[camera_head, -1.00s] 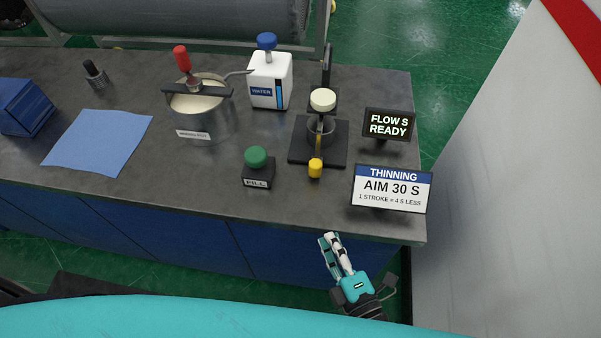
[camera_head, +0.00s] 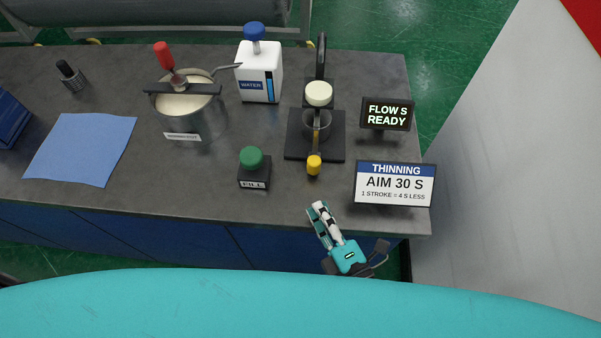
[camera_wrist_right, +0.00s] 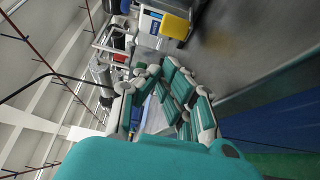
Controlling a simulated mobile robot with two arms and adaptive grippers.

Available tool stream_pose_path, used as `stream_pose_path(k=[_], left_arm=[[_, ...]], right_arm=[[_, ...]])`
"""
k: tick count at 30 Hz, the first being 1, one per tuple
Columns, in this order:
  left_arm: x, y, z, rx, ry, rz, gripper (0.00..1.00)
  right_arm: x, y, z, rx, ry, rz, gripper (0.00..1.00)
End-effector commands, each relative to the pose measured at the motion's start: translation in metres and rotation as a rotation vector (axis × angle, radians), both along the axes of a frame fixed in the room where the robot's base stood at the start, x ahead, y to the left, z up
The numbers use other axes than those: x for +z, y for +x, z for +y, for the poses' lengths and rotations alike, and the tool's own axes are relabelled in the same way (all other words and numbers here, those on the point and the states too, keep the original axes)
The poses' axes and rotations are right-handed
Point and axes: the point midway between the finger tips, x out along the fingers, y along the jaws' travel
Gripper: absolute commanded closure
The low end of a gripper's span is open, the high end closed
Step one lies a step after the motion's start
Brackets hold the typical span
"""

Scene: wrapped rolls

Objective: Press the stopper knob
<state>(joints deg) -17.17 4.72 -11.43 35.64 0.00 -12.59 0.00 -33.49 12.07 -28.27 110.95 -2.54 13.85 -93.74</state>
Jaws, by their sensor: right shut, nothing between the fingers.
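A yellow knob (camera_head: 314,165) sticks out at the front of a black stand (camera_head: 295,148) that holds a small cup (camera_head: 317,123) with a cream disc (camera_head: 319,94) above it. The knob looks like the stopper knob. Something yellow, likely the same knob, shows near the top of the right wrist view (camera_wrist_right: 175,26). My right gripper (camera_head: 318,208) is shut and empty at the bench's front edge, in front of and below the knob, apart from it. My left gripper is not in view.
A green FILL button (camera_head: 252,160) stands left of the knob. A THINNING sign (camera_head: 395,184) and a FLOW S READY display (camera_head: 387,114) stand right. A pot (camera_head: 205,120), a water bottle (camera_head: 260,75) and a blue cloth (camera_head: 80,150) lie farther left on the grey bench (camera_head: 385,80).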

Motion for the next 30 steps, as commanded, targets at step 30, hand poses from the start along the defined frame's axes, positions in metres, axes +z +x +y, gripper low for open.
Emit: stream_pose_path(k=[30], left_arm=[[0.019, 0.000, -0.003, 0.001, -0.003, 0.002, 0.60]], right_arm=[[0.000, 0.086, 0.051, 0.000, 0.001, 0.001, 1.00]])
